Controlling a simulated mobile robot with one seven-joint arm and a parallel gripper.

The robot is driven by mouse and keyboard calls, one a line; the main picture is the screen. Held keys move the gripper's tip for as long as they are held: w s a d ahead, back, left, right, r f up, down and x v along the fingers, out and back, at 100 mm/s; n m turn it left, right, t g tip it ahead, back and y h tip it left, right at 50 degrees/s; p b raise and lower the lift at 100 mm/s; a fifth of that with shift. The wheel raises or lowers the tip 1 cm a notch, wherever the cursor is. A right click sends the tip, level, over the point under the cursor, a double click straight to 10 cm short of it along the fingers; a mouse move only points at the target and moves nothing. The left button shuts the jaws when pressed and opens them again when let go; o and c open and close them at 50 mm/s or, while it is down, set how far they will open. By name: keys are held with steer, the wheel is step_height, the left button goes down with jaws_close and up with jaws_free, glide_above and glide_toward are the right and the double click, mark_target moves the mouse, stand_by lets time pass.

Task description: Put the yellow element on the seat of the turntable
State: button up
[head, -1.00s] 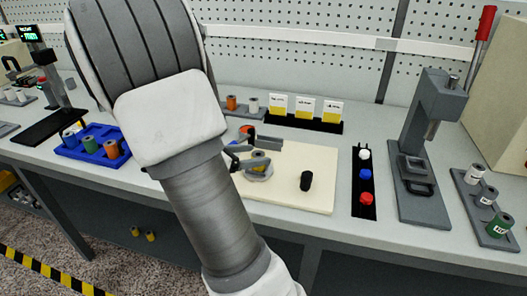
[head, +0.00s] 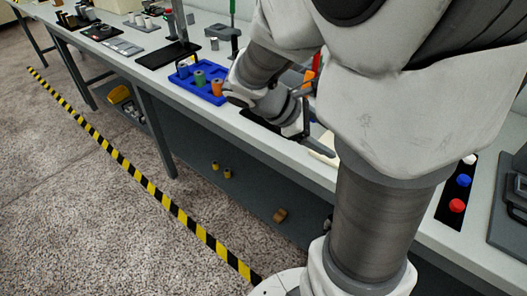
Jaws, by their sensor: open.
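My gripper (head: 316,122) is partly visible low over the bench, left of my large arm link, with its dark fingers spread apart. No object shows between the fingers, though my arm covers part of that spot. The turntable and its seat are hidden behind my arm. Two small yellow pieces, one a yellow element (head: 214,166) and one beside it (head: 228,173), are below the bench top. A tan-brown round piece (head: 280,215) lies further right down there. I cannot tell which yellow piece the task means.
A blue tray (head: 184,79) with grey, green and orange spindles stands left of my gripper. A black strip with white, blue and red buttons (head: 462,181) is at right. A grey fixture (head: 508,225) stands beyond it. Striped floor tape (head: 120,153) runs along the open floor.

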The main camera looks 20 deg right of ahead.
steer(key=s+a+r+m+t+y, duration=0.3)
steer(key=a+m+y, duration=0.1)
steer(key=a, duration=0.4)
steer(key=s+a+r+m+t+y, duration=0.3)
steer(key=a+r+m+t+y, duration=0.1)
steer(key=a+m, duration=0.3)
steer(key=shift+s+a+y, duration=0.35)
steer(key=shift+a+y, duration=0.25)
steer(key=shift+a, duration=0.65)
steer(key=shift+r, duration=0.1)
step_height(320, 180, up, 9)
steer(key=p, duration=0.9)
steer(key=shift+r, duration=0.2)
steer(key=shift+f, duration=0.2)
steer(key=c, duration=0.4)
steer(key=shift+d, duration=0.1)
steer(key=shift+d, duration=0.15)
